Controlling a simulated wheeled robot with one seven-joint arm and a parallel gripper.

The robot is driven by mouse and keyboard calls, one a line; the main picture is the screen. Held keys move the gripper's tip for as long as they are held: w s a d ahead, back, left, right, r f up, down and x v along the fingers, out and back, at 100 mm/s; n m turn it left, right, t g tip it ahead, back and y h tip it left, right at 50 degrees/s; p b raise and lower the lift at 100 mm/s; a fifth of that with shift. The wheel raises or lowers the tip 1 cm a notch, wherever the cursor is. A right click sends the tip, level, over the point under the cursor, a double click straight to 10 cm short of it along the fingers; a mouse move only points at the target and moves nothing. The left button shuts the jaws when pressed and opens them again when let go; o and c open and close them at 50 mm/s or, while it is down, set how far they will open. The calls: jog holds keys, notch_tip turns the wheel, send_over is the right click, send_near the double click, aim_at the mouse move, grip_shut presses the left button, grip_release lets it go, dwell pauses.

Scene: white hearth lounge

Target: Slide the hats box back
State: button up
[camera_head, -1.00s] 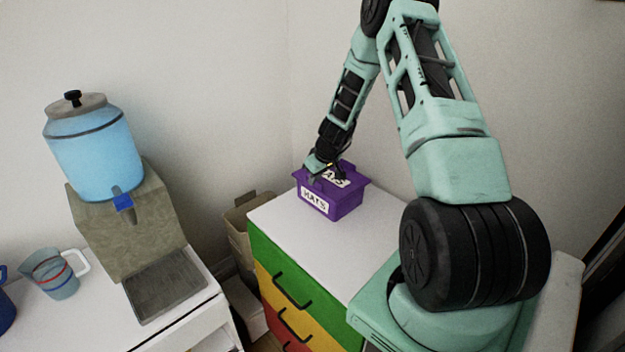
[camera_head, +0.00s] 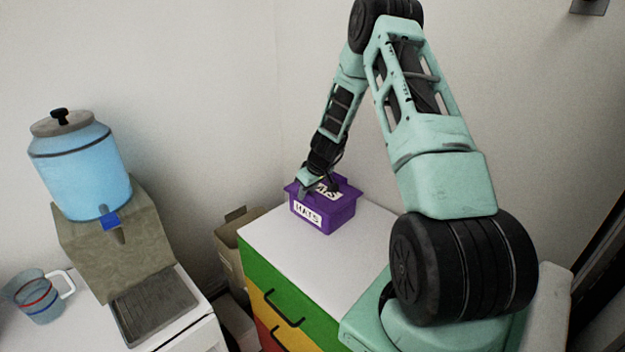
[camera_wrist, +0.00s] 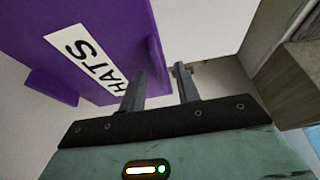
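The purple hats box (camera_head: 322,212), with white HATS labels on its side and top, sits upright on the white top of the colourful drawer cabinet (camera_head: 335,250), near the wall corner. My gripper (camera_head: 306,190) points down at the box's upper left side. In the wrist view the box (camera_wrist: 110,30) fills the upper left, and my gripper (camera_wrist: 160,78) has its two fingers apart. The left finger overlaps the box's edge near the label; the right finger is clear of it. I cannot tell whether either finger touches the box.
A beige bin (camera_head: 228,250) stands on the floor left of the cabinet. Farther left, a blue water dispenser (camera_head: 85,175) and a clear mug (camera_head: 38,298) stand on a white counter (camera_head: 80,335). The cabinet top in front of the box is clear.

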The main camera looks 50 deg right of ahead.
jog(key=b+v, duration=0.4)
jog(key=v, duration=1.3)
